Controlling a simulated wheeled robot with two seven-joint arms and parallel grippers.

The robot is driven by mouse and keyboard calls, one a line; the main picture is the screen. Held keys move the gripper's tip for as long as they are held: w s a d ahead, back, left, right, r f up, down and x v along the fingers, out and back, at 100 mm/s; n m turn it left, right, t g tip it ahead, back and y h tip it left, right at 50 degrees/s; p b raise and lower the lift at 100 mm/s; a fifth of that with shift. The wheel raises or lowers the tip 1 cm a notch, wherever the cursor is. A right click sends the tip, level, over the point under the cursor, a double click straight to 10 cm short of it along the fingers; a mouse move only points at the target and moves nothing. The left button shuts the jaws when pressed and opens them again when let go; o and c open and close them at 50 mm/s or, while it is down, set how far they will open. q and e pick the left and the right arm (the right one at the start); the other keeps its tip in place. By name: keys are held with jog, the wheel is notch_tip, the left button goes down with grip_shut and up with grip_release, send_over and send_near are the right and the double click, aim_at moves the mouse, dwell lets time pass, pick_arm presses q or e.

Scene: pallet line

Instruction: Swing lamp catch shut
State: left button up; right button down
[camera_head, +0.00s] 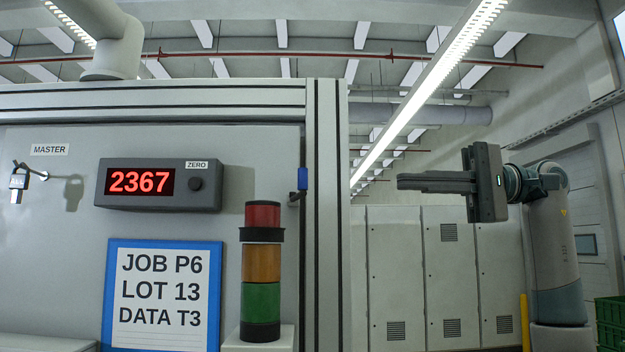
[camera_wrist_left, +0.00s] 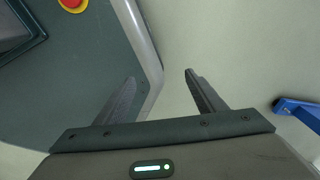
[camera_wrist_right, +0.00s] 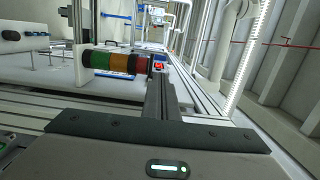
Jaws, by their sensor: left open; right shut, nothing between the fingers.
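The signal lamp (camera_head: 261,275) stands upright with red, amber and green sections. A wider black collar (camera_head: 262,235) sits between its red and amber sections. To its right, a small blue piece with a black stub (camera_head: 303,179) is on the frame post; I cannot tell which of these is the catch, or its position. The lamp also shows lying sideways in the right wrist view (camera_wrist_right: 122,62). My right gripper (camera_head: 400,182) is shut and empty, right of the post and apart from it. My left gripper (camera_wrist_left: 159,76) is open and empty, outside the head view.
The aluminium post (camera_head: 327,250) stands between lamp and right gripper. A red button (camera_wrist_left: 72,4) and a blue handle (camera_wrist_left: 298,108) show in the left wrist view.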

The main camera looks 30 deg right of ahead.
pick_arm(q)
jog(key=shift+s+d+r+p, duration=0.1)
jog(key=shift+d+r+p, duration=0.25)
jog(key=shift+r+p, duration=0.4)
jog(key=shift+s+d+r+p, duration=0.1)
jog(key=shift+d+r+p, duration=0.25)
jog(key=shift+r+p, duration=0.35)
jog(key=shift+d+r+p, duration=0.35)
jog(key=shift+r+p, duration=0.35)
jog(key=shift+r, duration=0.05)
pick_arm(e)
jog(key=x, duration=1.3)
jog(key=shift+a, duration=0.35)
pick_arm(q)
jog(key=shift+w, duration=0.2)
pick_arm(e)
jog(key=shift+w+a, duration=0.1)
jog(key=shift+w, duration=0.1)
